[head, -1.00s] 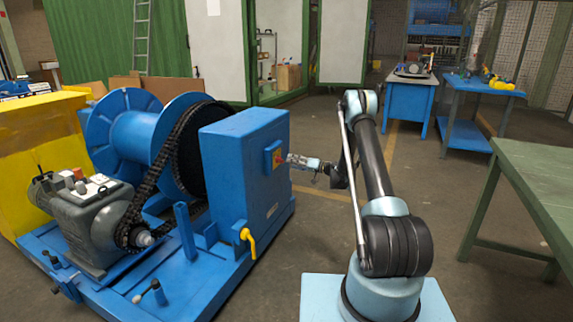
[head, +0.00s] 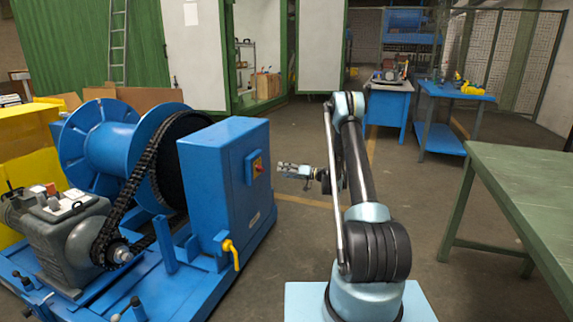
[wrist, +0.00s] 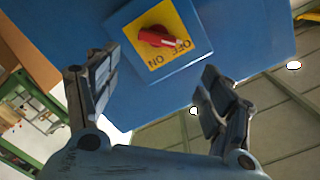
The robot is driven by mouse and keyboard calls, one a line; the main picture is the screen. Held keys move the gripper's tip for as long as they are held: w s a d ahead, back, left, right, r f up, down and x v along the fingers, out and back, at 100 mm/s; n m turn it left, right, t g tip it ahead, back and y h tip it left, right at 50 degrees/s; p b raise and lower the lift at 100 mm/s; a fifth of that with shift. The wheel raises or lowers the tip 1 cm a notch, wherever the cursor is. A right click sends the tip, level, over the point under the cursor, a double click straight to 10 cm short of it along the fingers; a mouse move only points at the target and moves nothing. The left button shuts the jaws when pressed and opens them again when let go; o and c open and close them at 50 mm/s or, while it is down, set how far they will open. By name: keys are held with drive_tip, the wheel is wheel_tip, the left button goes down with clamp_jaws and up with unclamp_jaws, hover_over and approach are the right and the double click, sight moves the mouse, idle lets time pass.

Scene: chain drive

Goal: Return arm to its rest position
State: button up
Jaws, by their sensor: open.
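My gripper (head: 283,168) is open and empty, just right of the blue machine housing (head: 212,170) in the head view. A small gap shows between it and the red knob on a yellow switch plate (head: 258,166). In the wrist view, the fingers of my gripper (wrist: 160,78) are spread apart with nothing between them. Beyond them is the yellow plate with the red knob (wrist: 155,37); the lettering appears upside down, and the knob's pale end lies beside the OFF lettering. My arm is bent, with its elbow raised.
The blue drum (head: 105,145), chain (head: 135,185) and grey motor (head: 65,235) stand left of the housing. A yellow lever (head: 232,253) sticks out low on the housing. A green table (head: 520,185) stands at right. Floor is clear behind my arm.

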drive_tip(key=s+r+g+h, duration=0.15)
drive_tip(key=s+r, duration=0.25)
drive_tip(key=r, duration=0.5)
drive_tip(key=s+d+r+m+h, duration=0.1)
drive_tip(key=s+d+r+h, duration=0.1)
drive_tip(key=s+r, duration=0.35)
drive_tip(key=s+d+r+g+h, duration=0.1)
drive_tip(key=s+r+h, duration=0.15)
drive_tip(key=s, duration=0.65)
drive_tip(key=s+d+r+m+h, duration=0.1)
drive_tip(key=s+d+r+h, duration=0.1)
drive_tip(key=s+r, duration=0.4)
drive_tip(key=s+d+f+m+h, duration=0.1)
drive_tip(key=s+d+h, duration=0.15)
drive_tip(key=s, duration=0.75)
drive_tip(key=s+d+f+h, duration=0.15)
drive_tip(key=s+d, duration=0.25)
drive_tip(key=s, duration=0.7)
drive_tip(key=s+d+f+m+h, duration=0.1)
drive_tip(key=s+d+f, duration=0.3)
drive_tip(key=s, duration=0.5)
drive_tip(key=s+d+f+m+g+h, duration=0.1)
drive_tip(key=s+d+f+h, duration=0.2)
drive_tip(key=s+d, duration=0.3)
drive_tip(key=s+f, duration=0.1)
drive_tip(key=s, duration=0.2)
drive_tip(key=shift+s+h, duration=0.15)
drive_tip(key=shift+h, duration=0.15)
drive_tip(key=shift+f, duration=0.1)
